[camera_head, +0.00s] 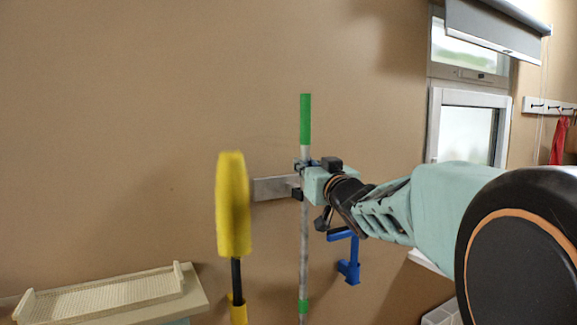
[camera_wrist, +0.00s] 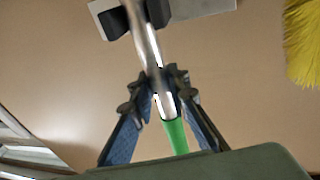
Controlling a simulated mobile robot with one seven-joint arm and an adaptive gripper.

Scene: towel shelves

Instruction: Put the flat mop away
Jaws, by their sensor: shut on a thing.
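The flat mop shows as an upright grey pole (camera_head: 304,245) with a green top grip (camera_head: 305,118) and a green band low down; its head is out of view. My gripper (camera_head: 305,168) is shut around the pole just below the green grip. In the wrist view my gripper's two fingers (camera_wrist: 155,90) close on the pole (camera_wrist: 149,50) from both sides. A pale wall holder plate (camera_head: 270,188) with black prongs sits just below my gripper. In the wrist view the pole lies between the black prongs (camera_wrist: 158,12); I cannot tell whether it is fully seated.
A yellow duster (camera_head: 233,205) stands upright close to the left of the pole. A blue tool (camera_head: 348,262) is by the wall below my arm. A cream tray (camera_head: 105,293) lies on a shelf at lower left. A window (camera_head: 468,125) and a hook rail (camera_head: 548,106) are at right.

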